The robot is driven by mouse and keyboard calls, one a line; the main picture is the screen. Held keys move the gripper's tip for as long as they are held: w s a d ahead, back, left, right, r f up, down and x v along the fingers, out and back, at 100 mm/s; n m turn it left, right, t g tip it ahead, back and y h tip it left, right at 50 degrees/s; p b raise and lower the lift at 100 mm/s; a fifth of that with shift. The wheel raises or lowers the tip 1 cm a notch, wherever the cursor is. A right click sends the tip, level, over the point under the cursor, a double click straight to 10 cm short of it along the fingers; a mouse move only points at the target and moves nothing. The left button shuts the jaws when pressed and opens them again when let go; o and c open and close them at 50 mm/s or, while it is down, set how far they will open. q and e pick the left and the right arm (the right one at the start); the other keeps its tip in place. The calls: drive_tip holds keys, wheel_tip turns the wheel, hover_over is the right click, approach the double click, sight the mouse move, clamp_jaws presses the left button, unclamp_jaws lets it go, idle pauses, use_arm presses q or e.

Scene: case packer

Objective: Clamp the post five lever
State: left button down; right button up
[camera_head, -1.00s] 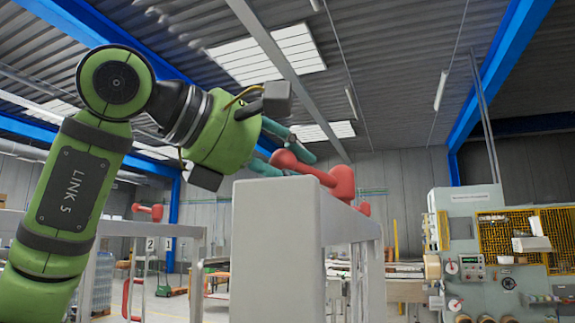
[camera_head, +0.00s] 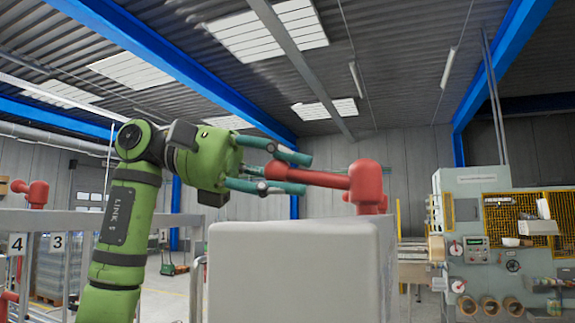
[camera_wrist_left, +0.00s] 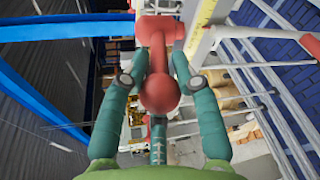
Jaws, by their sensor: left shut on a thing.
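A red lever (camera_head: 325,179) with a round knob at its left end and a thick red hub (camera_head: 367,186) at its right stands above the grey post block (camera_head: 290,270). My left gripper (camera_head: 290,172) comes from the left, with its teal fingers around the knob end. The left wrist view shows the red knob (camera_wrist_left: 160,94) between the two teal fingers, with the arm of the lever running up to its hub (camera_wrist_left: 160,28). The gripper is shut on the lever. My right gripper does not show. No post number shows on this block.
Signs 4 and 3 (camera_head: 38,243) stand at the left beside another red lever (camera_head: 33,191) and grey rails. A grey-green machine (camera_head: 480,235) with yellow mesh stands at the right. Open floor shows behind the rails.

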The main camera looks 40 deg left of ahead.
use_arm(q)
drive_tip(key=shift+w+a+m+g+h, duration=0.1)
drive_tip(key=shift+w+m+g+h, duration=0.2)
drive_tip(key=shift+w+m+g, duration=0.5)
drive_tip(key=shift+s, duration=0.25)
drive_tip(key=c, duration=1.2)
unclamp_jaws()
drive_tip(key=v, duration=0.7)
drive_tip(key=shift+a, duration=0.15)
